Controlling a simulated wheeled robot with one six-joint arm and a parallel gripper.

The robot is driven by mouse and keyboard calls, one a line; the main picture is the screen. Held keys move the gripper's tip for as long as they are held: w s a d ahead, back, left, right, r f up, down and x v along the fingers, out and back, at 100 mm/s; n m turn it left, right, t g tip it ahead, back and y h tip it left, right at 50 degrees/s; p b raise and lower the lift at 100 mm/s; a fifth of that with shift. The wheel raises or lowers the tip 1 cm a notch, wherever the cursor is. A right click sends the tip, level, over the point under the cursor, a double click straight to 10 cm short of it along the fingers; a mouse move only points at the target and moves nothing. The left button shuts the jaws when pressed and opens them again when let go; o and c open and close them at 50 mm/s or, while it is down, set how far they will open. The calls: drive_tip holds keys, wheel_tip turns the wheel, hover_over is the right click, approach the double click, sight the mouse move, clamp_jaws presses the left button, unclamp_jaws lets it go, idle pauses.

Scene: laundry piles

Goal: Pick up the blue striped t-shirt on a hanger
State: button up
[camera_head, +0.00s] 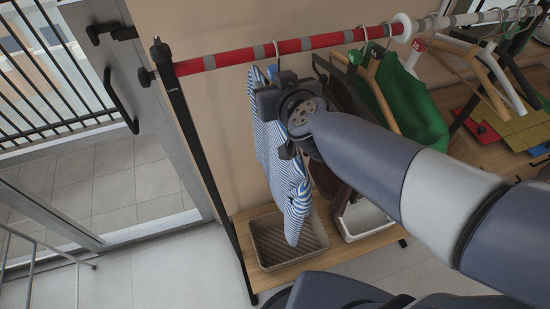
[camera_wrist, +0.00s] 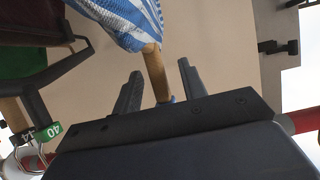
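The blue and white striped t-shirt (camera_head: 292,185) hangs on a hanger from the red part of the rail in the head view. Its folds also show at the top of the wrist view (camera_wrist: 122,18). The hanger's wooden part (camera_wrist: 155,72) comes out of the shirt and lies between the two fingers of my gripper (camera_wrist: 159,70). The fingers are apart, with a visible gap on each side of the wood. In the head view my wrist covers part of the shirt and hanger, and the fingertips are hard to make out.
The rail (camera_head: 310,42) runs across the top on a black post (camera_head: 205,165). A green garment (camera_head: 412,105) and other hangers hang to the right. A woven basket (camera_head: 262,245) and a white bin (camera_head: 362,222) stand below on a wooden shelf. A glass door is at left.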

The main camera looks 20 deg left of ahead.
drive_tip(key=shift+x, duration=0.75)
drive_tip(key=shift+c, duration=0.2)
clamp_jaws()
